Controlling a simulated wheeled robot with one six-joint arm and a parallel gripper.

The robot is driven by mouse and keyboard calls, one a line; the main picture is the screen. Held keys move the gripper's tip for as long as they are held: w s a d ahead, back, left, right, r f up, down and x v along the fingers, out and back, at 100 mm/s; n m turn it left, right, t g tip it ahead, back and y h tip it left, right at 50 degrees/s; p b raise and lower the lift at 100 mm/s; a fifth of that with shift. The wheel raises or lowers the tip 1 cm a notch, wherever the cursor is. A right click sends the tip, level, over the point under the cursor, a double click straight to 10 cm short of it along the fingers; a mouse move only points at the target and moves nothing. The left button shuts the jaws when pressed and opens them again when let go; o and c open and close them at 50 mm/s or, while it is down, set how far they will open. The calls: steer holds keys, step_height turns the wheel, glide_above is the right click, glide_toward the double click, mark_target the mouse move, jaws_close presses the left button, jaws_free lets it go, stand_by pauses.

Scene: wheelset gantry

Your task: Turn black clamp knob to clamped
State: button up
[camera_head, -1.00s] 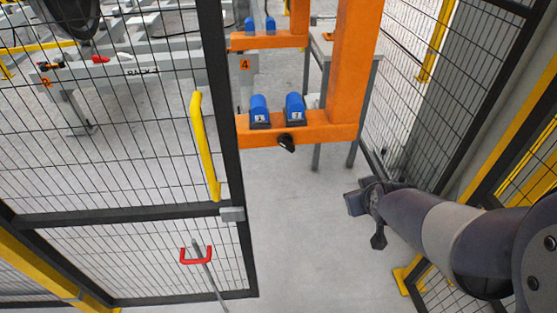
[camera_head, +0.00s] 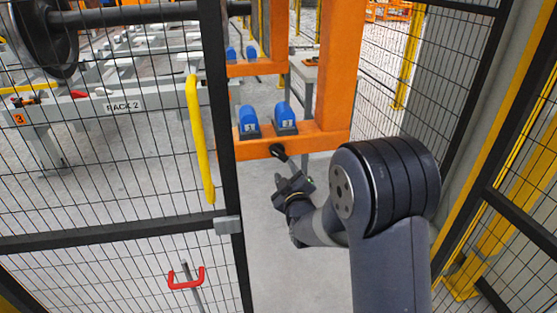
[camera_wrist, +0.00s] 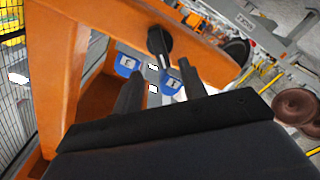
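The black clamp knob (camera_head: 278,151) is on the front face of the orange beam (camera_head: 250,150), below two blue blocks. In the wrist view the knob (camera_wrist: 160,42) is a dark round boss with a short lever, just beyond the fingertips and roughly in line with the gap between them. My gripper (camera_head: 283,181) is below and close to the knob in the head view. In the wrist view its fingers (camera_wrist: 159,73) are apart with nothing held between them. I cannot tell whether a fingertip touches the knob.
The blue blocks (camera_head: 249,122) and (camera_head: 284,119) sit on the beam. An orange post (camera_head: 339,70) rises at its right. A mesh gate with a yellow handle (camera_head: 200,140) stands at left, and mesh fencing (camera_head: 385,75) stands at right. Bare floor lies below the beam.

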mark_target(280, 157)
steer(key=x, duration=0.8)
steer(key=shift+w, duration=0.2)
steer(key=shift+c, duration=0.6)
jaws_close()
